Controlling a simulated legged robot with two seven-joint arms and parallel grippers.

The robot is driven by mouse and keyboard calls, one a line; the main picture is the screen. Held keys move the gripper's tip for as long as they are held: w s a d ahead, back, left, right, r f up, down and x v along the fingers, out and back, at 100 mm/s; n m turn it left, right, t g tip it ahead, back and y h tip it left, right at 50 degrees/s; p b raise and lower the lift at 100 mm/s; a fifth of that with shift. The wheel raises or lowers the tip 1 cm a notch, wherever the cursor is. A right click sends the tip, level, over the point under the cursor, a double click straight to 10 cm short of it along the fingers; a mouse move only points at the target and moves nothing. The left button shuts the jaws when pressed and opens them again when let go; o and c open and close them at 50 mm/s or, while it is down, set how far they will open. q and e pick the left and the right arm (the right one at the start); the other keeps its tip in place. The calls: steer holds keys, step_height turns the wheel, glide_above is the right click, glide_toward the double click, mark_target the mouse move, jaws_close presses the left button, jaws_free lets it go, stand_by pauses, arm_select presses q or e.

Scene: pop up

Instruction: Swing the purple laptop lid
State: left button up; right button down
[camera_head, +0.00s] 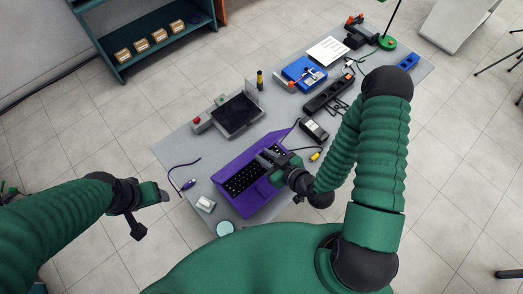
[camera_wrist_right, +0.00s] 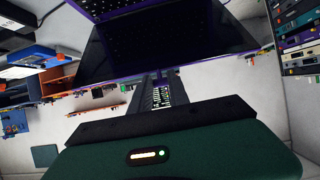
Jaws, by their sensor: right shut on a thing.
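The purple laptop (camera_head: 253,203) sits on the grey table with its black keyboard (camera_head: 240,181) showing. Its lid is raised; in the right wrist view the dark screen (camera_wrist_right: 165,45) has a purple rim, with keys beyond it. My right gripper (camera_head: 268,157) is at the laptop's right part, shut on the lid's edge; its fingers (camera_wrist_right: 160,85) meet the rim below the screen, and the exact contact is partly hidden. My left gripper (camera_head: 150,196) hangs left of the table, away from the laptop, its jaw opening unclear.
A black power strip (camera_head: 328,93), a blue box (camera_head: 303,73) and cables lie to the right.

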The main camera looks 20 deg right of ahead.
steer(key=shift+s+d+f, duration=0.3)
steer(key=shift+s+f, duration=0.2)
steer(key=shift+s, duration=0.1)
steer(key=shift+s+d+f, duration=0.25)
steer(key=shift+s+f, duration=0.2)
steer(key=shift+s, duration=0.2)
steer(key=shift+s+d+f, duration=0.3)
steer(key=shift+s+f, duration=0.2)
steer(key=shift+s, duration=0.1)
steer(key=s+d+f+b, duration=0.1)
steer(key=s+f+b, duration=0.2)
steer(key=s+f, duration=0.1)
steer(key=shift+d+f+b, duration=0.3)
steer(key=shift+f+b, duration=0.1)
steer(key=shift+f, duration=0.25)
step_height(320, 180, down, 6)
steer(key=s+d+b, duration=0.1)
steer(key=s+b, duration=0.1)
steer(key=b, duration=0.3)
steer(key=shift+s+f, duration=0.15)
steer(key=shift+s, duration=0.05)
